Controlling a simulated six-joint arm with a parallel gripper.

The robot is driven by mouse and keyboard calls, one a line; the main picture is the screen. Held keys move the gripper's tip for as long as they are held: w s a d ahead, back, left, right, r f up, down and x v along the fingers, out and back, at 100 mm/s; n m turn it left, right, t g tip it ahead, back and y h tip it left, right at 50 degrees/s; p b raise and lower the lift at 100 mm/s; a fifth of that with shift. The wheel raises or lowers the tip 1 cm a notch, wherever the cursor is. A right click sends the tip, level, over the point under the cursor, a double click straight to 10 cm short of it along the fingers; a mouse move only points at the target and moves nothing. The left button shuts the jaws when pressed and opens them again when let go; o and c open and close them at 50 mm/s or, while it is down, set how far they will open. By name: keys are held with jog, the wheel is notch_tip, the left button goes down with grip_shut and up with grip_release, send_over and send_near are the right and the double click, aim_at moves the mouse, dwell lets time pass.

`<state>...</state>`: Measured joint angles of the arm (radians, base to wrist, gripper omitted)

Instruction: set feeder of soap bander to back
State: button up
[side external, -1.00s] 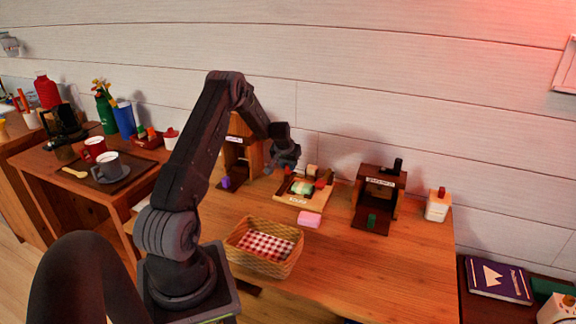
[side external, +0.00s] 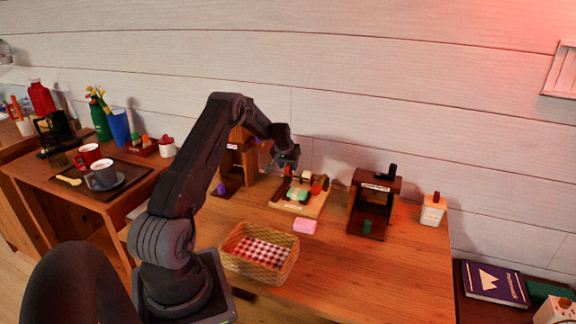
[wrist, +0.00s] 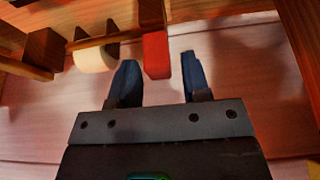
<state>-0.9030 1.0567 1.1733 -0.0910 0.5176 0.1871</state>
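A low wooden board with a label on its front edge (side external: 293,209) stands mid-table. It carries a green piece (side external: 297,194) and red parts, and seems to be the soap bander; I cannot read its label surely. My gripper (side external: 290,166) is low over its back left part. In the wrist view my gripper (wrist: 157,75) is open, with a dark finger on each side of a red block-shaped handle (wrist: 157,56) on a wooden bar. I cannot tell whether they touch it. A pale roll (wrist: 95,57) sits left of the handle, between wooden supports.
A pink soap bar (side external: 304,226) lies in front of the board, near a checked-cloth basket (side external: 237,253). A dark-topped wooden station (side external: 357,207) stands to the right, and a tall wooden one (side external: 226,163) is close on the left. The table's right front is clear.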

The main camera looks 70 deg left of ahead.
jog(key=shift+o, duration=0.4)
jog(key=v, duration=1.3)
jog(key=shift+r, duration=0.35)
jog(key=shift+s+d, duration=0.15)
jog(key=d+r+m, duration=0.1)
jog(key=d+r, duration=0.4)
jog(key=d, duration=0.4)
jog(key=d+r+m+t+h, duration=0.15)
jog(key=d+r, duration=0.25)
jog(key=d, duration=0.4)
jog(key=d+r+m+y, duration=0.1)
jog(key=d+r+m, duration=0.1)
jog(key=d+r, duration=0.5)
jog(key=s+d+f+m+h, duration=0.2)
jog(key=s+d+m, duration=0.2)
jog(key=s+d, duration=1.5)
jog(key=d+t, duration=0.1)
jog(key=d, duration=0.3)
jog(key=shift+s+h, duration=0.2)
jog(key=shift+h, duration=0.15)
